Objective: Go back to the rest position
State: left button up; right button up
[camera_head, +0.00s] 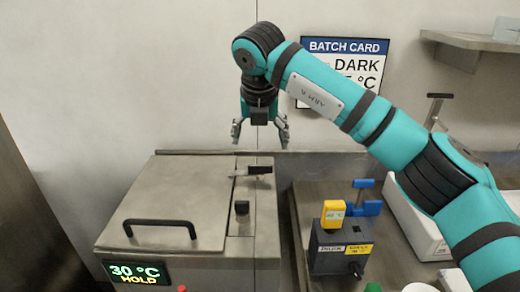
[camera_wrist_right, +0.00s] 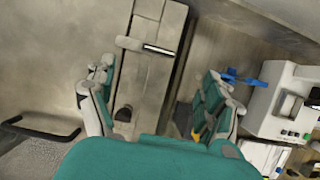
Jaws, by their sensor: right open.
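My right gripper (camera_head: 259,133) hangs from the teal arm above the back edge of the steel machine, in front of the wall. It points down, and its fingers are spread apart with nothing between them. In the right wrist view the two fingers (camera_wrist_right: 160,110) stand wide apart on either side of the machine's narrow top strip. The machine (camera_head: 185,185) has a black lid handle (camera_head: 160,224) and a black-tipped lever (camera_head: 258,170). Its green display (camera_head: 138,272) reads 30 °C HOLD. My left gripper is in neither view.
A dark box with a yellow block (camera_head: 333,213) stands on the bench right of the machine, with a blue clamp (camera_head: 366,198) behind it. White equipment (camera_head: 415,219) is partly hidden by my right arm. A batch card (camera_head: 342,65) hangs on the wall; a steel shelf (camera_head: 470,40) is at upper right.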

jog(key=shift+s+r, duration=0.25)
jog(key=shift+r, duration=0.25)
